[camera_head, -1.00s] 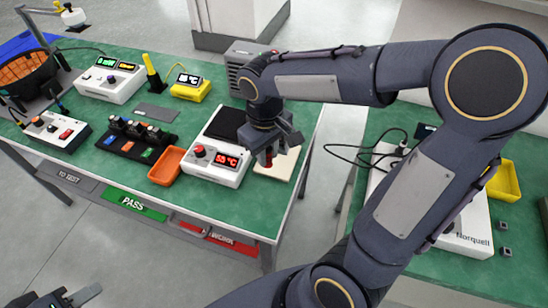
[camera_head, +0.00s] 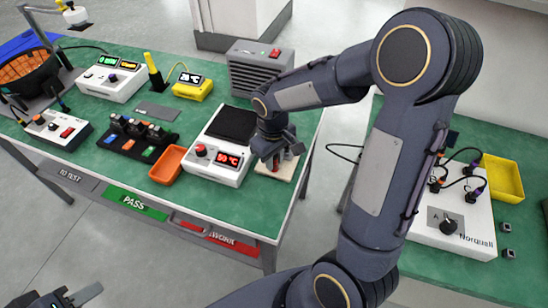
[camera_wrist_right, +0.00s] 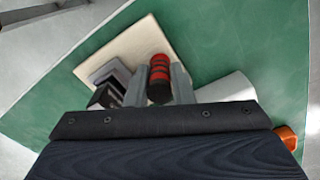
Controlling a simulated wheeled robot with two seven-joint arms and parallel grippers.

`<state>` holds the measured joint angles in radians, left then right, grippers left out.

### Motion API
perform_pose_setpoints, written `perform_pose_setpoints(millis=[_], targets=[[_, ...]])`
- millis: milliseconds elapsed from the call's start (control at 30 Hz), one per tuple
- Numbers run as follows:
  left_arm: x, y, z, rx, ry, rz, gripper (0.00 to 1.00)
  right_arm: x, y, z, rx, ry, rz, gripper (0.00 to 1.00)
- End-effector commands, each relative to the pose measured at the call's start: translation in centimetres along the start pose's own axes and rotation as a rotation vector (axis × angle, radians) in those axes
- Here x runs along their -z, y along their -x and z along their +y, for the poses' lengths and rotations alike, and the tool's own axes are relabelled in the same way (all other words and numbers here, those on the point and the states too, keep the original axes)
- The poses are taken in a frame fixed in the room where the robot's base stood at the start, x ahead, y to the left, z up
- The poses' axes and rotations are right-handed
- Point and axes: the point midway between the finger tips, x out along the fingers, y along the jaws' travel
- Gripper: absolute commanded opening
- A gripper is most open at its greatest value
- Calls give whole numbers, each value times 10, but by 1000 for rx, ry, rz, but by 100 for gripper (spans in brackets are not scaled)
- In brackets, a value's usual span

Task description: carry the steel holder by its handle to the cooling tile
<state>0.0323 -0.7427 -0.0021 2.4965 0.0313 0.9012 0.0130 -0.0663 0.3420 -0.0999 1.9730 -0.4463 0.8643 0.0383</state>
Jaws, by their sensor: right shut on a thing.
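The steel holder (camera_wrist_right: 110,80) is a small grey block with a dark opening, over the cream cooling tile (camera_wrist_right: 133,42) in the right wrist view. Its red and black handle (camera_wrist_right: 159,75) stands between the fingers of my right gripper (camera_wrist_right: 158,88), which is shut on it. In the head view my right gripper (camera_head: 277,161) is low over the tile (camera_head: 287,173) at the table's right end, hiding most of the holder. I cannot tell whether the holder touches the tile. My left gripper (camera_head: 75,296) is at the bottom left, away from the table; its jaw opening is unclear.
A white hot plate (camera_head: 218,163) with a black top and red display stands just left of the tile. A grey vented box (camera_head: 259,69) is behind it, and an orange tray (camera_head: 168,164) is farther left. A floor gap separates the second green bench (camera_head: 510,235).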

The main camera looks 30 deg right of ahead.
Motion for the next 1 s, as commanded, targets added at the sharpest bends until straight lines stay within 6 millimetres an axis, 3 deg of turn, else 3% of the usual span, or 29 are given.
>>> perform_pose_setpoints(millis=[100,133,300,667,1000], targets=[[-2,-3,-1,0,0,0,36,0,-4,0,0,0,0,0],[-2,-3,-1,0,0,0,36,0,-4,0,0,0,0,22],[-1,-2,-1,0,0,0,36,0,-3,0,0,0,0,43],[1,1,1,0,0,0,36,0,4,0,0,0,2,43],[4,7,3,0,0,0,36,1,71,0,-1,1,7,43]])
